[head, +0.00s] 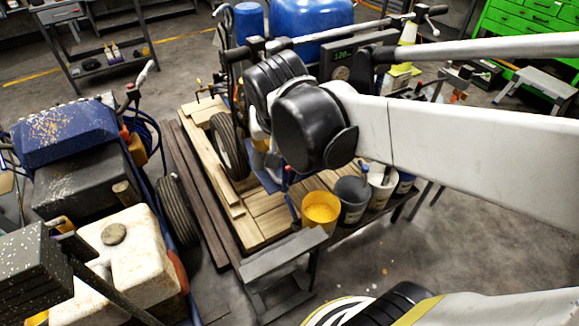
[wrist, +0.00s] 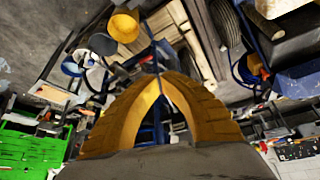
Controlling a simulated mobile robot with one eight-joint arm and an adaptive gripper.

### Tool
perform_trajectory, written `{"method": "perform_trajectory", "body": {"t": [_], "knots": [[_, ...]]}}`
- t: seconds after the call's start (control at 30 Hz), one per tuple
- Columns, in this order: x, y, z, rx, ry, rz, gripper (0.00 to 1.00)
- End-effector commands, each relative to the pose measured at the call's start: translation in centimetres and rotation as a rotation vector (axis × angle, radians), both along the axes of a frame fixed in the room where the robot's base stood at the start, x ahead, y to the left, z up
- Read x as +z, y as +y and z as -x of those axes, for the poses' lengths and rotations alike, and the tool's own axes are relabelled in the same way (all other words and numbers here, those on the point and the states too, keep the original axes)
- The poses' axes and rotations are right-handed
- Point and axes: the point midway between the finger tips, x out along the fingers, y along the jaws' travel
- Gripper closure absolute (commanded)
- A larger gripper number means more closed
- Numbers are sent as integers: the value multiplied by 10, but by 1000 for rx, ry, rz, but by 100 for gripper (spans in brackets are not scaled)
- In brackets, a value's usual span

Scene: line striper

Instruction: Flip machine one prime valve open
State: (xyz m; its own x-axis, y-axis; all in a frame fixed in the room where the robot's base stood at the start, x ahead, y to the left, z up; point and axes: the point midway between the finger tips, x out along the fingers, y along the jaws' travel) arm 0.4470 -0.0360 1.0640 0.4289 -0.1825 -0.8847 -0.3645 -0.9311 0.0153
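One line striper (head: 65,130) with a worn blue cover, a dark box and a dirty white tank stands at the left in the head view. I cannot tell which is machine one, and I cannot make out the prime valve. In the wrist view my gripper (wrist: 160,78) has its two tan fingers meeting at the tips, with nothing seen held. In the head view the gripper is hidden behind my arm.
A yellow bucket (head: 321,209) and a grey bucket (head: 353,199) stand at the pallet's right, near a grey step (head: 285,252). A green tool cabinet (head: 530,30) is at the back right. A shelf cart (head: 108,62) is at the back left. Open floor lies at the lower right.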

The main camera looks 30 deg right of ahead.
Motion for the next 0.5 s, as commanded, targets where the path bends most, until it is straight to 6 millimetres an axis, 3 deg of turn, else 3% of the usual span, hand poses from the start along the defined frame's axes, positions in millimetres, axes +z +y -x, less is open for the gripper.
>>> {"method": "perform_trajectory", "body": {"t": [0.27, 0.5], "knots": [[-30, -25, -72, -295, 39, 40, 100], [-77, -46, -127, -575, 19, 98, 100]]}}
